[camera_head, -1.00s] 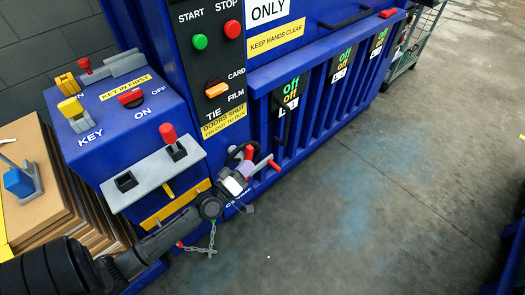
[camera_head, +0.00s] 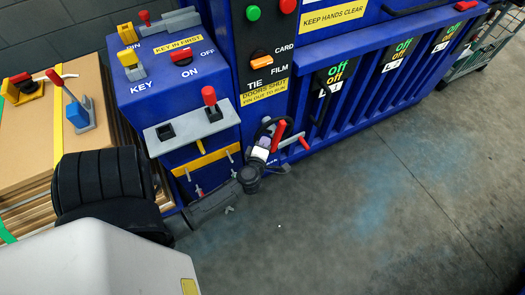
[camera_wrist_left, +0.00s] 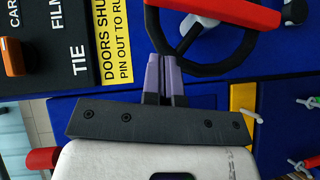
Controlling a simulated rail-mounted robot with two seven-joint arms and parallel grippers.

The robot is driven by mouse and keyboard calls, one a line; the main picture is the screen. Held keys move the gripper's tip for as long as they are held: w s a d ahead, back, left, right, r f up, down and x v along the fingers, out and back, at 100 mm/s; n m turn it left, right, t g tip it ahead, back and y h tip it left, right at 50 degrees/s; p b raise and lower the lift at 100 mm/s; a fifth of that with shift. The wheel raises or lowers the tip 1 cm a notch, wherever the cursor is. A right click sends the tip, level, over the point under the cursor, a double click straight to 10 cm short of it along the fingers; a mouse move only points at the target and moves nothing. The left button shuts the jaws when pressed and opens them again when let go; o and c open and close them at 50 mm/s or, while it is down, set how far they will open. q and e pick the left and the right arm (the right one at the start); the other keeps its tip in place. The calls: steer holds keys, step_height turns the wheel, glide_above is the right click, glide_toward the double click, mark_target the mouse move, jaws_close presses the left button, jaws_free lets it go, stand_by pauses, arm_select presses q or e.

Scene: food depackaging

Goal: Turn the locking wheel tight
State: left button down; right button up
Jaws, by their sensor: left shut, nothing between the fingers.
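The locking wheel is a black ring with a red bar across it, on the front of the blue machine. In the head view the wheel (camera_head: 260,128) is small and partly hidden by my left gripper (camera_head: 263,145). In the left wrist view the wheel (camera_wrist_left: 246,52) fills the top right, its top cut off. My left gripper (camera_wrist_left: 165,62) is shut, its two purple fingers together and empty. The fingertips overlap the ring's lower left rim in the picture; I cannot tell whether they touch it. My right gripper is in neither view.
A control box (camera_head: 160,90) with a key and switches stands left of the wheel, above a grey lever plate (camera_head: 190,128). Stacked cardboard (camera_head: 30,150) lies further left. A red-ended lever (camera_head: 304,143) sticks out right of the wheel. The floor (camera_head: 390,210) at right is clear.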

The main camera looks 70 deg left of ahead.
mark_target(279, 127)
arm_select(q)
steer(key=w+a, duration=0.1)
steer(key=w+a+b, duration=0.1)
steer(key=w, duration=0.1)
steer(key=w+f, duration=0.1)
steer(key=w, duration=0.1)
steer(key=shift+a+f+b, duration=0.1)
steer(key=shift+a+b, duration=0.25)
steer(key=shift+a, duration=0.05)
steer(key=shift+w, duration=0.55)
